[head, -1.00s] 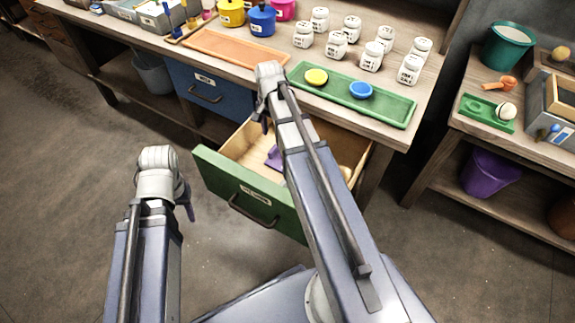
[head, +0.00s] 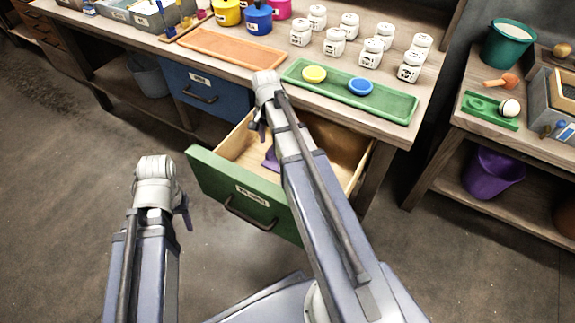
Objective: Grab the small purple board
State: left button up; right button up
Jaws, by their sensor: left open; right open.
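A purple piece (head: 270,160) lies in the open green-fronted drawer (head: 228,192) under the workbench; my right arm hides part of it, so I cannot tell its full shape. My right gripper (head: 257,131) points down over the drawer's back left part, just above and left of the purple piece, apart from it as far as I can see. It is open, with its jaws seen edge-on. My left gripper (head: 187,214) is open and empty, low over the floor, left of the drawer front.
The bench (head: 225,75) holds an orange tray (head: 215,48), a green tray (head: 395,107) with yellow and blue dishes, and several white jars. A blue drawer (head: 207,92) is shut. A side table (head: 475,135) stands right. The floor at left is clear.

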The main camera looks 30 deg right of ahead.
aim_at(270, 149)
notch_tip(270, 149, down, 5)
jog(key=b, duration=0.4)
jog(key=shift+r, duration=0.1)
grip_shut()
dwell(0.5)
